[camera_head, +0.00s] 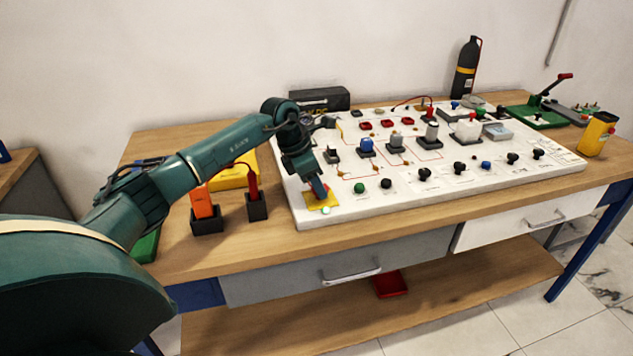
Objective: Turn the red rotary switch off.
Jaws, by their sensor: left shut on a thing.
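The red rotary switch is at the near left corner of the white panel (470,183). Its yellow plate (312,204) shows, with a pale round button or lamp (326,211) at its front edge. My left gripper (320,193) points down over the yellow plate and is shut on the switch's knob. The fingers hide most of the knob, so I cannot tell which way it is turned. My right gripper is not in view.
Several switches and knobs cover the panel, including a blue one (366,146). An orange tool (203,203) and a red probe (253,183) stand in black holders left of the panel. A black bottle (466,70) stands behind. The table's front strip is clear.

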